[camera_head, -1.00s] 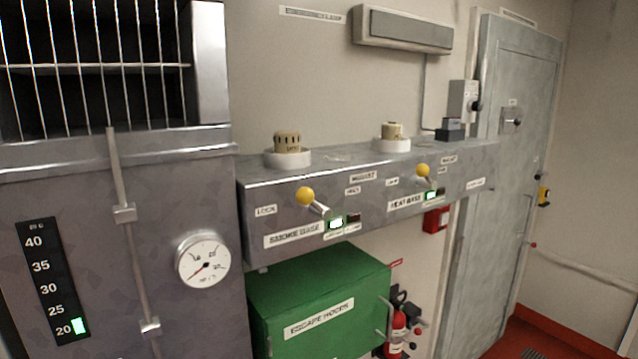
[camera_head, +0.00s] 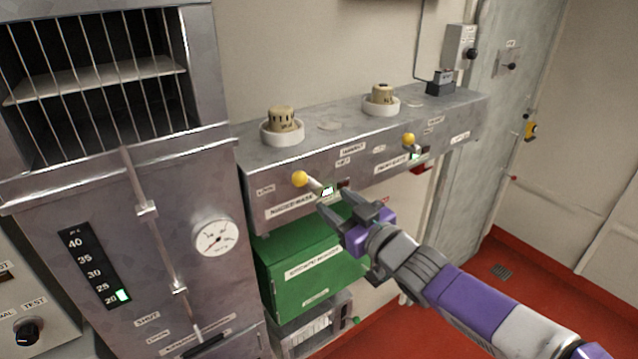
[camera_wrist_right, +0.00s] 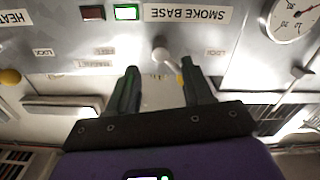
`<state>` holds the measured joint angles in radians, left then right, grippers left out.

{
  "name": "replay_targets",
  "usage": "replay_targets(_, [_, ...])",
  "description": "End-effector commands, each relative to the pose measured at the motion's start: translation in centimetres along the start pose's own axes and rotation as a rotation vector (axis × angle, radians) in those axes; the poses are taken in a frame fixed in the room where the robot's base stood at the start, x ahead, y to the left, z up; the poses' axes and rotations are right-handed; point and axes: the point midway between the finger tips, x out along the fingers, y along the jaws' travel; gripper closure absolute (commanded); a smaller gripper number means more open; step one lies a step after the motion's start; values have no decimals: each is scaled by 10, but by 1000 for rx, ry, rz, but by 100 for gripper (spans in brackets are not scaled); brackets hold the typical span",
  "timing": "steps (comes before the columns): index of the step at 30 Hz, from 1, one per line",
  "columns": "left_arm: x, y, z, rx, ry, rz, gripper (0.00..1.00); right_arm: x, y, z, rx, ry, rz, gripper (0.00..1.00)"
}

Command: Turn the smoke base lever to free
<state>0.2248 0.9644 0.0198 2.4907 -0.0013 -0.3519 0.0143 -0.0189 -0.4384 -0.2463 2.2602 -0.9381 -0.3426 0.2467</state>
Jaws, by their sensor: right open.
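The smoke base lever (camera_head: 299,179), with a yellow ball knob, is on the front of the grey shelf box. It tilts left, towards the LOCK label (camera_head: 266,189). My right gripper (camera_head: 337,202) is open and empty, just below and right of the lever. The wrist view is upside down. There the lever's metal shaft (camera_wrist_right: 163,56) shows between the fingertips of the right gripper (camera_wrist_right: 160,69), its yellow knob partly hidden by the right-hand finger. I cannot tell whether they touch. The SMOKE BASE label (camera_wrist_right: 187,14) is beside a lit green lamp (camera_wrist_right: 126,12). My left gripper is out of view.
A second yellow-knobbed lever (camera_head: 408,139) is farther right on the same box. Two detectors in white bases (camera_head: 282,133) stand on top. A green box (camera_head: 310,262) is below, close to my right arm. A barred cabinet with a gauge (camera_head: 216,237) stands at the left.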

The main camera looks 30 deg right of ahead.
Motion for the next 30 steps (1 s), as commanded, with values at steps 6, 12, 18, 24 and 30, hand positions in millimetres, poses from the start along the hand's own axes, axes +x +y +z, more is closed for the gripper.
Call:
replay_targets(6, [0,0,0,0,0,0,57,32,-1,2,1,-5,-1,49])
replay_targets(12, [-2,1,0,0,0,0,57,56,-1,2,2,-4,-1,49])
replay_targets(18, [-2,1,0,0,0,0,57,66,-1,2,2,-2,-1,49])
replay_targets(24, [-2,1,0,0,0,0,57,66,-1,2,2,-2,0,49])
replay_targets(30, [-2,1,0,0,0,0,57,66,-1,2,2,-2,-1,72])
